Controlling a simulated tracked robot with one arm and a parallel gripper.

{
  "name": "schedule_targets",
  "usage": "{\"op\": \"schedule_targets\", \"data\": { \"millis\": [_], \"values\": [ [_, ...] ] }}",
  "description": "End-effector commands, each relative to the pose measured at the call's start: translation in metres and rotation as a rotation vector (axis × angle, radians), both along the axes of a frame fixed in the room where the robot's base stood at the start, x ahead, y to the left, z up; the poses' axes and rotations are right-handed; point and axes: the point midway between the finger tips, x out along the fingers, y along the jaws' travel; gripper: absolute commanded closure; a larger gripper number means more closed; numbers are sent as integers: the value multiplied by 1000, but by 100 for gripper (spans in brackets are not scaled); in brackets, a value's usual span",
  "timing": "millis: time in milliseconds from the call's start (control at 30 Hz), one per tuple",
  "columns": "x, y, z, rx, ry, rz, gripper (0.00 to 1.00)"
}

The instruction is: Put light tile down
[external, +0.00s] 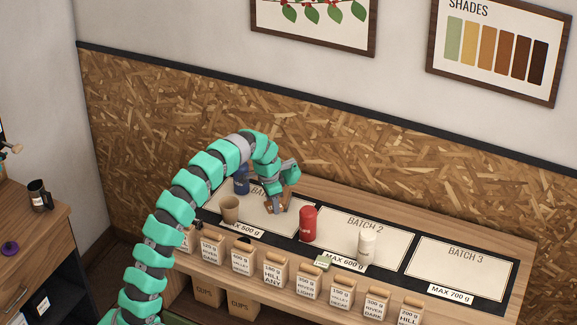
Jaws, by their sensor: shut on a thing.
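My gripper (278,208) reaches down over the right part of the batch 1 panel (255,224). It is shut on a small brown thing (269,207), which I take to be the light tile. The fingers cover much of it, and I cannot tell whether it touches the panel. A small pale green tile (322,262) lies by the front edge of the mat, beside the "MAX 600 g" label.
A tan cup (229,208) and a blue container (241,180) stand left of my gripper. A red canister (308,223) and a white canister (366,243) stand to the right. Several labelled bags (274,271) line the front. The batch 3 panel (464,267) is clear.

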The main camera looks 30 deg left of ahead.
Motion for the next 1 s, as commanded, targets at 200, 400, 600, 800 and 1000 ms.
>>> {"op": "schedule_targets", "data": {
  "millis": [200, 400, 600, 800, 1000],
  "values": [
    [1, 22, -12, -1, 1, -286, 77],
    [2, 43, -17, -8, -7, -559, 77],
    [-1, 58, -20, -17, -10, -750, 77],
    [-1, 63, -22, -20, -15, -826, 77],
    [-1, 63, -47, -19, -15, -831, 77]
  ]
}}
